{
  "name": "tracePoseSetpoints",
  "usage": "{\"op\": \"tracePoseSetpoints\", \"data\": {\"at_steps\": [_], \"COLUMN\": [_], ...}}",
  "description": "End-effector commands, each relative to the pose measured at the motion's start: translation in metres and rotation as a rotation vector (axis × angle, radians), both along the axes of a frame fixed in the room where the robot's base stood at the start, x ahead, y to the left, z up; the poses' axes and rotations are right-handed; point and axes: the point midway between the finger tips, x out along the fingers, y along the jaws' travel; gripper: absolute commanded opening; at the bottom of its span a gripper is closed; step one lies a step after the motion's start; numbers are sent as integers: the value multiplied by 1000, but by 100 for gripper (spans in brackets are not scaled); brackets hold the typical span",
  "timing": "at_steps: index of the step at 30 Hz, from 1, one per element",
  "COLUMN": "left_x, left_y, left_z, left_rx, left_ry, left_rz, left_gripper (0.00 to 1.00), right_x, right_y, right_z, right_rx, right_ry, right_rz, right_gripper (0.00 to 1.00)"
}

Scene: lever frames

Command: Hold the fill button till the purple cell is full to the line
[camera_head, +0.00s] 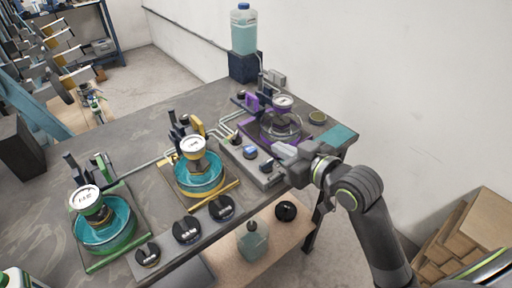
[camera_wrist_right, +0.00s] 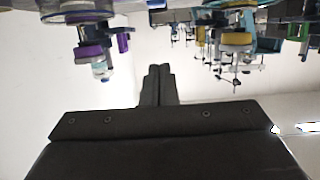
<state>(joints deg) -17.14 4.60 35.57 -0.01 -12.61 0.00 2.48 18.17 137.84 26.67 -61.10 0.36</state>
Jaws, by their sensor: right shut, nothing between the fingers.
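The purple cell (camera_head: 258,132) stands at the back right of the table, with a clear bowl (camera_head: 286,127) and a round white gauge (camera_head: 283,101). Its bowl looks nearly empty; liquid level and line are too small to read. A grey control box (camera_head: 233,150) in front of it carries a blue button (camera_head: 250,152) and dark knobs; which is the fill button I cannot tell. My right gripper (camera_head: 280,151) is shut and empty, over the box's right end; contact cannot be told. Its closed fingers (camera_wrist_right: 157,85) show in the right wrist view. My left gripper is out of view.
Yellow (camera_head: 201,177) and green (camera_head: 104,228) cells hold teal liquid to the left. A liquid bottle (camera_head: 243,32) stands on a dark block behind. Cardboard boxes (camera_head: 470,228) sit at right.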

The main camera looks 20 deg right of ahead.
Motion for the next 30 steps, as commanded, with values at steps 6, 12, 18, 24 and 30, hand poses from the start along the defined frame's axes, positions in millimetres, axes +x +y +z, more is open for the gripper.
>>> {"op": "tracePoseSetpoints", "data": {"at_steps": [6, 12, 18, 24, 30], "left_x": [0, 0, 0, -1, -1], "left_y": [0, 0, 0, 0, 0], "left_z": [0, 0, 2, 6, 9], "left_rx": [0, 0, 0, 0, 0], "left_ry": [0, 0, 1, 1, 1], "left_rz": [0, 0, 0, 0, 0], "left_gripper": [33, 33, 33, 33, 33], "right_x": [0, 5, 29, 64, 94], "right_y": [0, 1, 11, 24, 35], "right_z": [1, -1, -7, -16, -24], "right_rx": [1, 2, 7, 5, 2], "right_ry": [-2, 0, 0, 1, 2], "right_rz": [1, 0, 0, 1, 0], "right_gripper": [0, 0, 0, 0, 0]}}
